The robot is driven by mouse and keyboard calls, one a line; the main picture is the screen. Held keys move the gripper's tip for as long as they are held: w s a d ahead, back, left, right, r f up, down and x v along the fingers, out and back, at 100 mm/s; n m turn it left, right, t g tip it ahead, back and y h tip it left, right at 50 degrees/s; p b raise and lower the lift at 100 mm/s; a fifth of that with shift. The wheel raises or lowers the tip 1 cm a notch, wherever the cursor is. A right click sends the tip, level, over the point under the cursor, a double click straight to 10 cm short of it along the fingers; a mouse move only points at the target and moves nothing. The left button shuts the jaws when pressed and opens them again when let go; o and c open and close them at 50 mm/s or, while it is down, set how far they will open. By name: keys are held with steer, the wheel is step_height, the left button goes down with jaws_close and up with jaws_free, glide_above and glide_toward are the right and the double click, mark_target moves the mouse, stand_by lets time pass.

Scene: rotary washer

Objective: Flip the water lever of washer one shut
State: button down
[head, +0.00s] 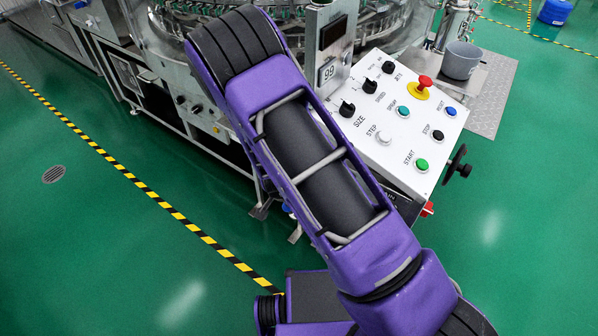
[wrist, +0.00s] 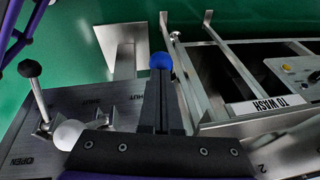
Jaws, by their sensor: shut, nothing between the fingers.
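In the wrist view my gripper (wrist: 161,88) is shut and empty, with its dark fingers together. A blue ball knob (wrist: 161,61) shows just beyond the fingertips; whether they touch it is unclear, and any rod below it is hidden. To the left, a lever with a black ball knob (wrist: 30,68) rises on a metal rod from a grey plate (wrist: 72,98). The plate carries upside-down lettering, including OPEN near its lower left corner. A white ball knob (wrist: 68,133) shows beside that lever's foot. In the head view my arm hides the gripper and most of this area.
Green floor is open at left.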

steer(key=shift+s+a+f+t+h, duration=0.1)
steer(key=shift+s+f+t+h, duration=0.1)
steer(key=shift+f+t+h, duration=0.65)
steer(key=shift+f, duration=0.6)
steer(key=shift+w+f, duration=0.15)
steer(key=shift+f, duration=1.25)
